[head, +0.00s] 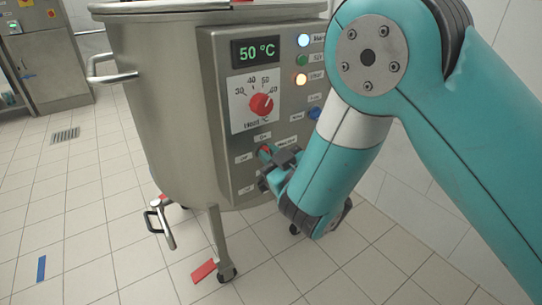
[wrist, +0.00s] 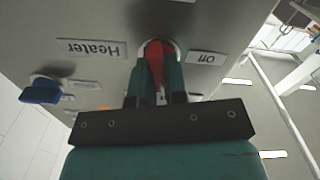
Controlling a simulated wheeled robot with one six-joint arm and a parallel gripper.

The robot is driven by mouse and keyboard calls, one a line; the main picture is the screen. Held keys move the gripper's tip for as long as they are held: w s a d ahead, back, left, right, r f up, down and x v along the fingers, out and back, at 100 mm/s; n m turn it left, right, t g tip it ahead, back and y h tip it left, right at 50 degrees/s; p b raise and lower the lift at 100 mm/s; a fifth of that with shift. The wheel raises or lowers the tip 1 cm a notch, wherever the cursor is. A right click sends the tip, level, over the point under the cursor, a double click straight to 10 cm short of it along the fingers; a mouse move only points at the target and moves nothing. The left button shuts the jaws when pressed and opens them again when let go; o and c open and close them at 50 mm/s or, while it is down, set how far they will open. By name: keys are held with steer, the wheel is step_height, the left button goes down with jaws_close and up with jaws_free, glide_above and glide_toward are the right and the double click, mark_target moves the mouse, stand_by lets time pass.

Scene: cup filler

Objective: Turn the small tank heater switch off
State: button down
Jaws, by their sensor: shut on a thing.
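The small tank (head: 160,100) is a steel vessel on casters with a grey control panel (head: 225,110) on its side. The heater switch (head: 265,149) is a small red handle low on the panel, mostly hidden by my gripper (head: 272,158) in the head view. In the wrist view the red switch (wrist: 155,62) stands between the two green fingers of my gripper (wrist: 157,78), which is shut on it. The upside-down Heater label (wrist: 92,49) and Off label (wrist: 206,58) flank it. The switch's exact pointing is hard to tell.
The panel has a green 50 °C display (head: 257,51), a red temperature dial (head: 261,104) above the switch and indicator lamps. A blue knob (wrist: 42,90) sits close to the switch. A steel cabinet (head: 42,60) stands at the back left; the tiled floor at left is mostly clear.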

steer(key=shift+s+a+f+n+b, duration=0.1)
steer(key=shift+n, duration=2.35)
steer(key=shift+s+f+n+b, duration=0.1)
steer(key=shift+f+n, duration=0.05)
steer(key=shift+n, duration=2.25)
steer(key=shift+a+f+n+b, duration=0.1)
steer(key=shift+n, duration=2.35)
steer(key=shift+d, duration=0.1)
steer(key=c, duration=1.2)
jaws_free()
steer(key=shift+o, duration=0.2)
